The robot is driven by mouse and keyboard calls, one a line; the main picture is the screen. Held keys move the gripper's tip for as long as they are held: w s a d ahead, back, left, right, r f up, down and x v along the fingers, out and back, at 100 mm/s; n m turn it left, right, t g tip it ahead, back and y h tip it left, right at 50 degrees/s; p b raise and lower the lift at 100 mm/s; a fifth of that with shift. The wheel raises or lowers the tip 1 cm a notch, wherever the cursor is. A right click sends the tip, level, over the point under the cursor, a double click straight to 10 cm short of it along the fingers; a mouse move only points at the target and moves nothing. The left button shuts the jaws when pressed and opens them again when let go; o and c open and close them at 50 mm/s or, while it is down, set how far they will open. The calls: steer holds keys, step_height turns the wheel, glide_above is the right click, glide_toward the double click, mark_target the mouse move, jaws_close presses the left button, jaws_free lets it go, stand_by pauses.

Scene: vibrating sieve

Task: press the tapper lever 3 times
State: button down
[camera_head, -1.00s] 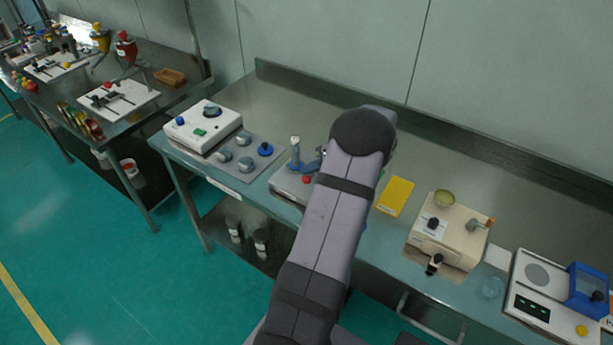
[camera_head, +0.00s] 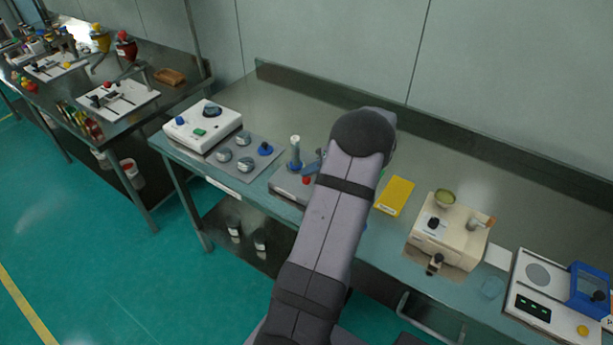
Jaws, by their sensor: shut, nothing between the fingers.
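My arm crosses the middle of the view, and its links hide my gripper, so I cannot see its fingers. Just left of the arm, a grey device (camera_head: 286,185) with an upright pale post (camera_head: 295,150), a blue part (camera_head: 312,167) and a red knob (camera_head: 306,180) stands on the bench, partly hidden by the arm. Right of the arm is a beige box (camera_head: 435,245) with a small greenish bowl (camera_head: 445,199) on top and a black-ended handle (camera_head: 435,263) at its front. I cannot tell for sure which part is the tapper lever.
A white control box (camera_head: 200,125) and a grey plate (camera_head: 235,165) with several knobs stand left on the bench. A yellow pad (camera_head: 395,196) lies just right of the arm. A balance (camera_head: 545,290) with a blue cover is at far right. The bench's back strip is clear.

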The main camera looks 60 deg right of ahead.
steer(key=shift+f+b, duration=0.35)
steer(key=shift+f, duration=0.45)
stand_by(0.8)
stand_by(0.6)
steer(key=shift+r+p, duration=1.65)
steer(key=shift+p, duration=0.15)
step_height(320, 180, up, 5)
steer(key=p, duration=0.4)
steer(key=shift+p, duration=0.4)
stand_by(1.5)
step_height(320, 180, up, 4)
steer(key=shift+f, duration=0.1)
